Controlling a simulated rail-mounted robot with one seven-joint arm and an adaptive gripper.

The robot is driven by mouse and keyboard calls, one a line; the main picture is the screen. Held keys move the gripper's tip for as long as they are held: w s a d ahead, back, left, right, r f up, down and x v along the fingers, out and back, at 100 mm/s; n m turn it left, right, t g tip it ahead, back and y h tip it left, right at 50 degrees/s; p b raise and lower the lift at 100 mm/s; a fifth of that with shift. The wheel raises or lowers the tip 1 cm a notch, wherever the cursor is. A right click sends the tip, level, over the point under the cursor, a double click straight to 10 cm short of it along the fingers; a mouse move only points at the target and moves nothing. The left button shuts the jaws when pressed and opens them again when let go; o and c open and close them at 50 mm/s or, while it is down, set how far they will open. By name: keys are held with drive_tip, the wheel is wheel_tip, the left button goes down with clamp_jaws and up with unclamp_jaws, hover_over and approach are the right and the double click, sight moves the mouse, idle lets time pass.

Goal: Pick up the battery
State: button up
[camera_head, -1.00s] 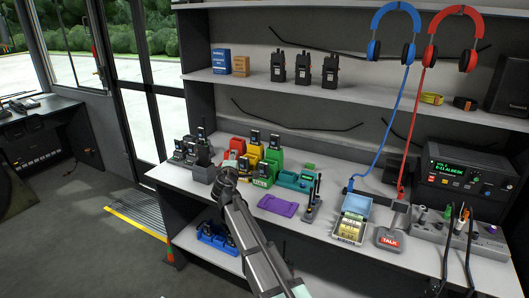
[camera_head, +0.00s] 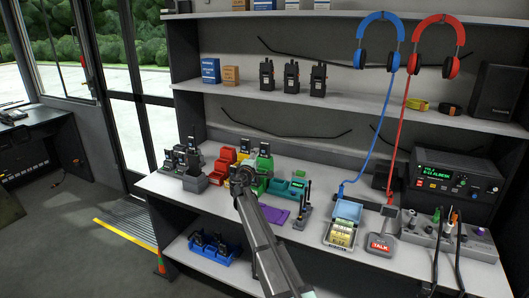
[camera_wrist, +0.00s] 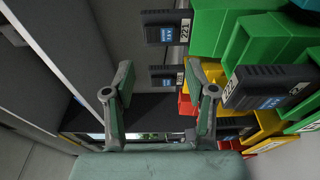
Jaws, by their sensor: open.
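Several black blocks with small blue screens and white number labels are in the wrist view; I cannot tell which is the battery. One labelled 221 (camera_wrist: 165,27) is at the top, and one labelled 222 (camera_wrist: 268,86) stands in a green holder (camera_wrist: 268,40) at the right. Another black block (camera_wrist: 166,76) shows between my fingers, farther off. My gripper (camera_wrist: 158,88) is open and empty, its two fingers apart. In the head view my gripper (camera_head: 243,176) is over the bench beside the coloured holders and partly hides them.
Red holders (camera_head: 221,163) stand left of my gripper, a green one (camera_head: 264,166) right. A blue bin (camera_head: 215,249) is on the lower shelf.

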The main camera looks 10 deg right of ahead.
sight(261, 149)
drive_tip(key=p+x, duration=0.2)
drive_tip(key=x, duration=0.5)
drive_tip(key=shift+w, duration=0.2)
drive_tip(key=c, duration=1)
